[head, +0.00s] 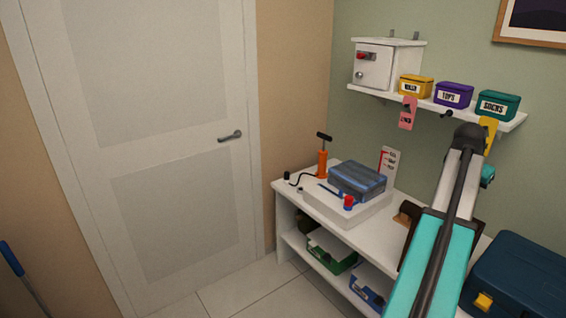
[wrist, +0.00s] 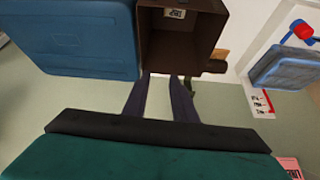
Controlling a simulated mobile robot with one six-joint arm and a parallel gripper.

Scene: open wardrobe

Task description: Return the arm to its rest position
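My arm reaches up and away from the lower right of the head view, over the white bench. My gripper (wrist: 160,78) shows in the wrist view as two dark fingers with a gap between their tips. I see pale wall and nothing held in the gap. A brown open box (wrist: 150,45) lies beyond the fingertips, apparently apart from them. In the head view my arm hides the gripper's fingers.
Floor before the closed door (head: 150,120) is clear.

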